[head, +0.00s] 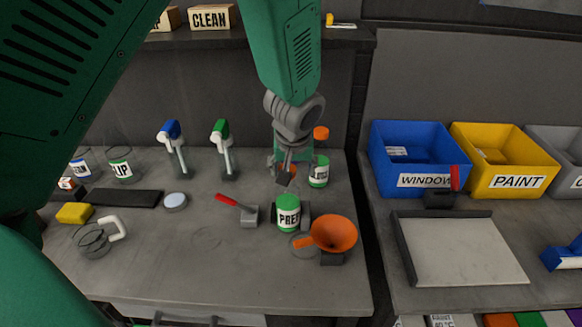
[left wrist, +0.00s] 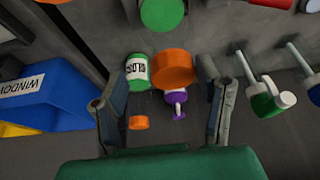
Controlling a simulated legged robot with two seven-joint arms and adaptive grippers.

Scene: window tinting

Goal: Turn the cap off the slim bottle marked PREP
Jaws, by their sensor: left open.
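The bottle marked PREP (head: 288,216) stands upright on the bench in the head view, white with green on top and at its base. My left gripper (head: 286,176) points down just behind it, apart from it, open and empty. In the left wrist view an orange round top (left wrist: 175,68) lies between the open fingers of my left gripper (left wrist: 163,108); I cannot tell what it belongs to. A green round top (left wrist: 162,12) at the upper edge may be the PREP bottle's. My right gripper is not in view.
The GLOSS bottle (left wrist: 138,72) stands close beside the orange top. An orange funnel (head: 333,234) is right of PREP, and a red-handled scraper (head: 238,206) is left of it. Spray bottles (head: 222,152) stand farther left. A blue bin (head: 405,158) is at the right.

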